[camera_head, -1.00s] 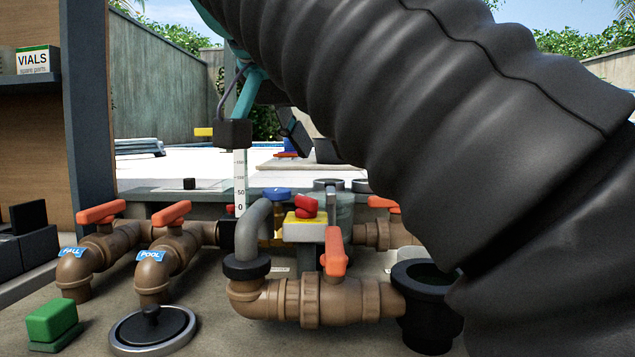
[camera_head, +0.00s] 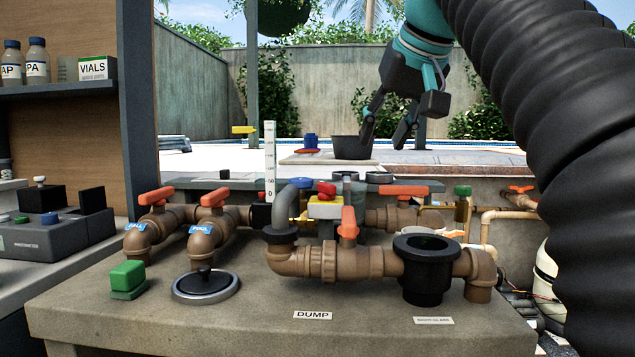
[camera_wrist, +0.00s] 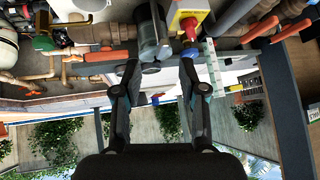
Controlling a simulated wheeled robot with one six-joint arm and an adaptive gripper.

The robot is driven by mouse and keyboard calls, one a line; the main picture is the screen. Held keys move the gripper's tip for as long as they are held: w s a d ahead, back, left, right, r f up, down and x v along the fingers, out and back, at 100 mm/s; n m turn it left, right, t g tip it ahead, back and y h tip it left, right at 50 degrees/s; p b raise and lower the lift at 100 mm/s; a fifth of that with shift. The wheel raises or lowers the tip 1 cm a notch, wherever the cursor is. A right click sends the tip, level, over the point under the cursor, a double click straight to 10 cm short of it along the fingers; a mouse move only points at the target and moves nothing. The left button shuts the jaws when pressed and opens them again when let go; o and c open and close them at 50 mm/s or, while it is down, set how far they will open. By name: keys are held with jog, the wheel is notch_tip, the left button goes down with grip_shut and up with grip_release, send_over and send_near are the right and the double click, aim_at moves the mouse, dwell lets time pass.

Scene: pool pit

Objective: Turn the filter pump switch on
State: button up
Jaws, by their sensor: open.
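A yellow box (camera_head: 325,208) with a red rotary knob (camera_head: 326,189) on it stands among the brown pipes, behind a grey bent pipe; it looks like the pump switch. In the wrist view the yellow box (camera_wrist: 181,13) and red knob (camera_wrist: 190,28) show upside down at the top edge. My gripper (camera_head: 387,132) is open and empty, fingers pointing down, up and to the right of the knob in the head view. In the wrist view its fingertips (camera_wrist: 160,68) are apart, with the knob beyond the right finger. I cannot read the knob's setting.
Orange-handled valves (camera_head: 156,196) and brown pipes crowd the bench. A black funnel-like cup (camera_head: 426,246) stands at the front right. A green block (camera_head: 127,275) and a round lid (camera_head: 206,287) lie at the left. An upright white scale (camera_head: 270,160) rises near the box.

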aim_at(327, 183)
jog(key=w+a+f+n+y+b, duration=0.1)
jog(key=w+a+f+n+b, duration=0.1)
jog(key=w+a+f, duration=0.2)
jog(key=w+a+f+n+b, duration=0.2)
jog(key=w+a+f, duration=0.2)
jog(key=shift+f+n+y, duration=0.25)
jog(key=shift+n+y, duration=0.05)
jog(key=shift+y, duration=0.1)
jog(key=shift+s, duration=0.1)
dwell(0.4)
